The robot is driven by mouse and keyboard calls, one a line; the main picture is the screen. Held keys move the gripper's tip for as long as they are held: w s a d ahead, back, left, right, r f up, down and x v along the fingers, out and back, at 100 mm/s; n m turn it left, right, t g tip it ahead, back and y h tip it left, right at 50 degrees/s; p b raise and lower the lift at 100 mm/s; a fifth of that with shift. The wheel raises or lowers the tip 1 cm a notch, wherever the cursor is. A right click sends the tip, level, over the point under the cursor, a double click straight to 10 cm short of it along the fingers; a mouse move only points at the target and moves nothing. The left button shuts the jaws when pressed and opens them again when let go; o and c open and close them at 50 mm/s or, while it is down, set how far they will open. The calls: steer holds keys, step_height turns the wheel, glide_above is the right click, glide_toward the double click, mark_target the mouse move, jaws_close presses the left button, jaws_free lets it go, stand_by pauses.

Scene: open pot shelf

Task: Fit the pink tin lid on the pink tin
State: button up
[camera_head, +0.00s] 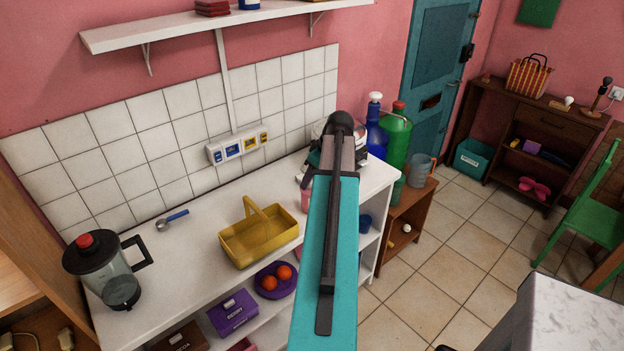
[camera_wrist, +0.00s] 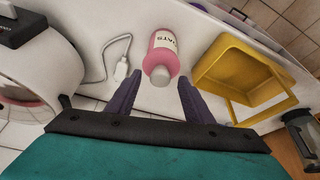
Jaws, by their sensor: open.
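The pink tin (camera_wrist: 160,52), with a pale label ending in "ATS", stands on the white counter in the wrist view. Its near end has a pink top with a grey knob (camera_wrist: 160,76). I cannot tell whether this top is a separate lid or how it sits. No other pink lid is clear to me. In the head view a pink piece, likely the tin (camera_head: 305,197), shows just left of my arm, mostly hidden. My gripper (camera_wrist: 160,77) is open, its two dark fingers either side of the knob in the picture; no contact is clear.
A yellow basket (camera_head: 259,243) stands on the counter (camera_head: 195,225), close to the tin. A white cable with a plug (camera_wrist: 120,70) lies on its other side, beside a white rounded appliance (camera_wrist: 50,45). A blender (camera_head: 98,262) stands at the far left.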

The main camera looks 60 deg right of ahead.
steer(key=b+v, duration=0.3)
steer(key=v, duration=1)
steer(key=shift+b, duration=0.4)
stand_by(0.9)
